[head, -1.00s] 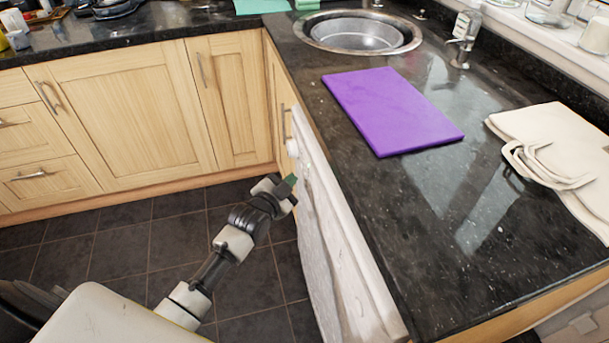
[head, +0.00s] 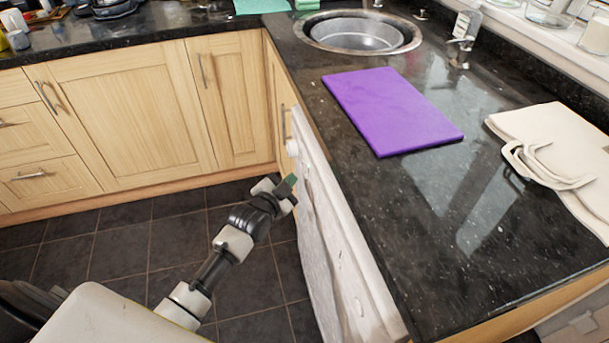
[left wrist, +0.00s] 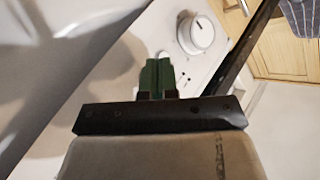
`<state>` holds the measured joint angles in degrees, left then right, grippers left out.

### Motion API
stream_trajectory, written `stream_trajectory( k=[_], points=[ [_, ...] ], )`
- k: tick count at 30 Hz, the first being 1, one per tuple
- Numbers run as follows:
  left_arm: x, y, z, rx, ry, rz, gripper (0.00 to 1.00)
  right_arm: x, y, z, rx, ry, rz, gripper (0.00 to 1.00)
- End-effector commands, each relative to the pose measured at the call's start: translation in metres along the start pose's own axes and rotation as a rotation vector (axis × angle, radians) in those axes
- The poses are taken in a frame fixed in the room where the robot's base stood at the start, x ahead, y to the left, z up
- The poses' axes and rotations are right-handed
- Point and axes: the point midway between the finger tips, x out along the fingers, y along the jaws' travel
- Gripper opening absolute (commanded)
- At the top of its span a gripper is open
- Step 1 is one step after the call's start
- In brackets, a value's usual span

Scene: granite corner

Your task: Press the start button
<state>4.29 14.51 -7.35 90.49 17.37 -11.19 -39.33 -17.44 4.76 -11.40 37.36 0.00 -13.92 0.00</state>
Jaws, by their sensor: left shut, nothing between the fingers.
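A white appliance (head: 342,255) stands under the counter, and its front panel faces my left gripper. The panel carries a round white knob (head: 292,148), which also shows in the left wrist view (left wrist: 196,34). My left gripper (head: 289,183) is shut and empty, close to the panel just below the knob in the head view. In the left wrist view its green fingertips (left wrist: 158,75) are together and point at the panel, left of and below the knob. A small pale button (left wrist: 163,56) shows just beyond the tips, partly hidden by them. Contact cannot be told. My right gripper is not in view.
The dark granite counter (head: 400,195) overhangs the appliance. A purple board (head: 392,110), a metal sink (head: 352,35) and a cream bag (head: 555,140) are on it. Wooden cabinets (head: 125,115) stand behind. The tiled floor (head: 130,240) is clear.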

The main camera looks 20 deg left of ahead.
Motion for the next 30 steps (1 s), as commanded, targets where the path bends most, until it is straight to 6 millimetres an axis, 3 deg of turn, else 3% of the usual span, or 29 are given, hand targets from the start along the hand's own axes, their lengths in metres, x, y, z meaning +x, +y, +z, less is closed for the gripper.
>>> stream_trajectory(
  k=[15, 30],
  points=[
    [0.006, 0.005, -0.005, 0.0, 0.0, 0.0, 0.0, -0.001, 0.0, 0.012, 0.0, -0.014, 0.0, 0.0],
    [0.008, 0.006, -0.006, 0.0, 0.0, 0.0, 0.0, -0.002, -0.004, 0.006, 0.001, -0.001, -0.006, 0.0]
  ],
)
